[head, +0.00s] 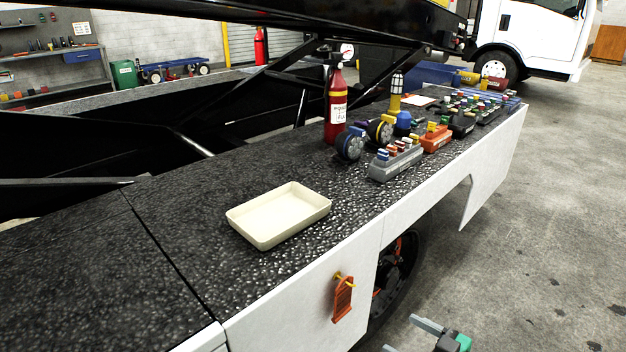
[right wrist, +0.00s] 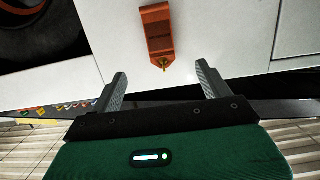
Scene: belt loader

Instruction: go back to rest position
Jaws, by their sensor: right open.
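My right gripper (head: 406,337) is at the bottom edge of the head view, partly cut off, in front of the white side panel of the loader. In the right wrist view its two fingers (right wrist: 160,75) stand wide apart with nothing between them. An orange tag (head: 342,300) hangs on a yellow peg on the white panel. In the right wrist view the tag (right wrist: 158,32) is beyond the fingertips, apart from them. My left gripper is not in view.
A cream tray (head: 262,243), empty, lies on the black textured deck (head: 180,210). A red extinguisher (head: 335,105), grey switch block (head: 394,166) and several other items stand farther back. A wheel (head: 398,270) sits below the panel. The concrete floor at right is clear.

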